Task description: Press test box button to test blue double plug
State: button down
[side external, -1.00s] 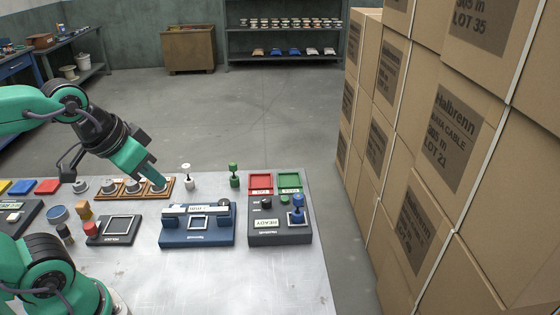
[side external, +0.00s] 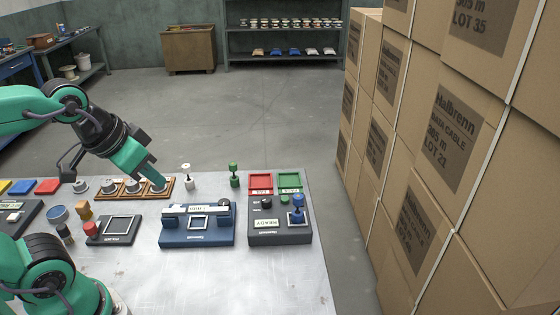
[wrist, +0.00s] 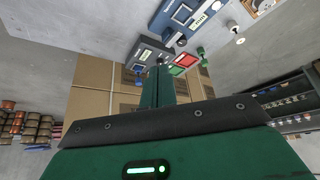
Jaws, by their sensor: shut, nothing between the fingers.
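The dark grey test box (side external: 280,238) stands at the right of the table, with a lit READY display on its front left. The blue double plug (side external: 297,204) stands upright on the box's right side. A black round knob or button (side external: 267,203) and a small green part (side external: 284,200) are on its top; I cannot tell which is the test button. My gripper (side external: 160,184) is shut and empty, above the wooden spool rack, well left of the box. In the wrist view my shut fingers (wrist: 158,72) overlap the test box (wrist: 150,52) in line of sight.
A blue device (side external: 197,238) stands left of the test box. Red (side external: 261,181) and green (side external: 289,180) trays lie behind the box. White (side external: 187,176) and green (side external: 234,175) plugs stand at the back. Stacked cartons (side external: 430,150) rise beyond the table's right edge. The front table is clear.

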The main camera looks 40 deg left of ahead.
jog(key=shift+w, duration=0.15)
jog(key=n+t+h, duration=0.1)
jog(key=n+t, duration=0.3)
jog(key=n, duration=0.4)
send_over(285, 200)
notch_tip(285, 200, down, 10)
jog(key=r, duration=0.1)
jog(key=shift+s+a+f, duration=0.2)
jog(key=shift+s+a, duration=0.05)
jog(key=shift+s, duration=0.05)
jog(key=shift+f, duration=0.1)
jog(key=shift+f, duration=4.35)
